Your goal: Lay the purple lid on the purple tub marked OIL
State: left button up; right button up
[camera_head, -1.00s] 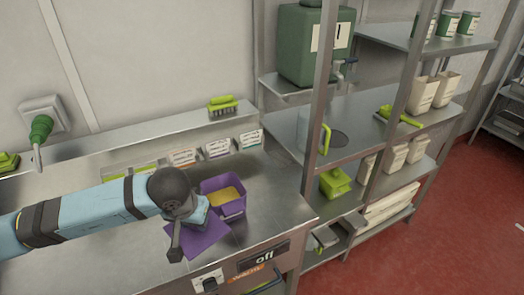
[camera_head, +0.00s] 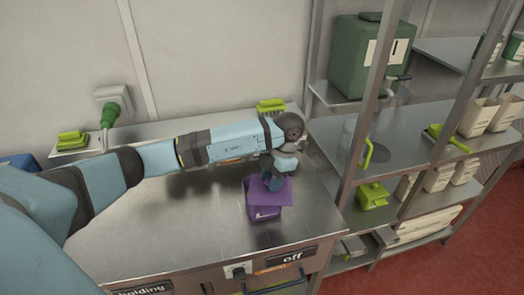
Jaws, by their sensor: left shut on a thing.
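The purple tub (camera_head: 265,213) stands on the steel worktop (camera_head: 185,225), near its right end. The purple lid (camera_head: 279,194) is over the tub's top, roughly level, and hides the tub's opening. I cannot tell whether the lid touches the rim all round. My left gripper (camera_head: 272,184) points down on the lid from above and is shut on it; the fingertips are mostly hidden by the wrist. A pale mark shows low on the tub's front, too small to read. My right gripper is not in view.
A steel shelf rack (camera_head: 400,140) stands right of the worktop, with a green dispenser (camera_head: 368,57) and white tubs. A green brush (camera_head: 271,105) lies on the back ledge. A control panel marked "off" (camera_head: 292,257) is on the worktop's front. The worktop left of the tub is clear.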

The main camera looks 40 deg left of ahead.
pick_arm(q)
jog(key=a+n+h+p, duration=0.1)
jog(key=n, duration=0.4)
jog(key=w+a+r+n+h+p, duration=0.1)
jog(key=n, duration=0.4)
jog(key=w+a+r+n+t+h+p, duration=0.1)
jog(key=a+n+h, duration=0.1)
jog(key=n, duration=0.3)
jog(key=shift+w+a+r+n, duration=0.1)
jog(key=shift+w+r+n, duration=0.05)
jog(key=shift+w+n, duration=0.15)
jog(key=n, duration=0.2)
jog(key=a+n+t+p, duration=0.1)
jog(key=n, duration=0.1)
jog(key=shift+w+r+h, duration=0.2)
jog(key=shift+h, duration=0.1)
jog(key=shift+w+a+n+t, duration=0.2)
jog(key=shift+n+t, duration=0.2)
jog(key=shift+n, duration=0.5)
jog(key=shift+f, duration=0.75)
notch_tip(320, 180, down, 4)
jog(key=b, duration=0.3)
jog(key=shift+f, duration=0.1)
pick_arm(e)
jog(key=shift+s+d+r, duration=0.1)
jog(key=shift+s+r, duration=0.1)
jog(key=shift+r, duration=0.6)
